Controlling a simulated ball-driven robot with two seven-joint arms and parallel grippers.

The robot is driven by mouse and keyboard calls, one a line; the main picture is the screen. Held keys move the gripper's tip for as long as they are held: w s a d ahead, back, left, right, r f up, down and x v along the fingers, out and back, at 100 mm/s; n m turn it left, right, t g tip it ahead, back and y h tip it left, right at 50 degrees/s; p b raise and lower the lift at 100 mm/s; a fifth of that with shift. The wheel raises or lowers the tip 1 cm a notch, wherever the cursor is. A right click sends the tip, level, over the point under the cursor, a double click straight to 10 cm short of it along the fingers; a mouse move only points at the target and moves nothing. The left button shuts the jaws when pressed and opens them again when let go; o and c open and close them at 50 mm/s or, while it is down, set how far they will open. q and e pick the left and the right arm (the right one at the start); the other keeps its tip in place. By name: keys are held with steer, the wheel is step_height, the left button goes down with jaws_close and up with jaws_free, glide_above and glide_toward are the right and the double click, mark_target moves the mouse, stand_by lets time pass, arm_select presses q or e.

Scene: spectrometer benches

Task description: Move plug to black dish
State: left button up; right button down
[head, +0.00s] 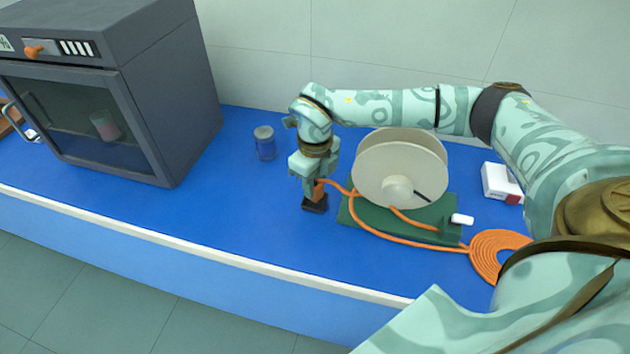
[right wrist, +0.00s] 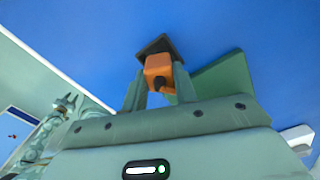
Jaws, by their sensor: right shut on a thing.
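The orange plug (head: 319,187) is between the fingers of my right gripper (head: 314,184), which is shut on it. An orange cord runs from the plug to the right. The small black dish (head: 314,204) lies on the blue bench directly below the plug. In the right wrist view the plug (right wrist: 157,67) shows between the fingertips, in front of the black dish (right wrist: 154,44), and hides part of it. I cannot tell whether the plug touches the dish.
A green base (head: 352,212) with a pale reel (head: 385,172) stands just right of the gripper. Coiled orange cord (head: 487,247) lies further right, near a white box (head: 497,181).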

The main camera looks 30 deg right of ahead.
steer(key=shift+p, duration=0.3)
steer(key=shift+f+b, duration=0.35)
steer(key=shift+f, duration=0.5)
stand_by(0.6)
steer(key=shift+r, duration=0.25)
steer(key=shift+r+p, duration=0.65)
steer(key=shift+p, duration=0.2)
steer(key=shift+p, duration=0.3)
steer(key=shift+f+b, duration=0.4)
steer(key=shift+f, duration=0.5)
stand_by(0.5)
steer(key=c, duration=1.4)
jaws_free()
